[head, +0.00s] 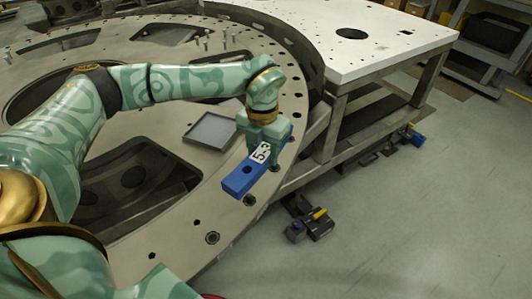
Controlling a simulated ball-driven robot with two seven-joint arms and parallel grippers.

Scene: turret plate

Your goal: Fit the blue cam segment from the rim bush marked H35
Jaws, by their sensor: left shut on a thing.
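The blue cam segment (240,181) is a long blue block with a hole near its front end and a white label that seems to read 53. My left gripper (264,142) is shut on it near its far end, pointing down. The segment lies over the rim of the turret plate (170,235), lengthwise along the rim. I cannot tell whether it touches the plate. A rim bush (212,238) shows in front of the segment, and another (250,200) just beside its near end. No H35 marking is legible. My right gripper is out of view.
A shallow grey tray (212,131) lies on the plate left of the segment. Several upright pins (205,42) stand farther back. A white perforated table (375,40) adjoins the rim at the back right. Dark blocks (318,224) lie on the floor right of the rim.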

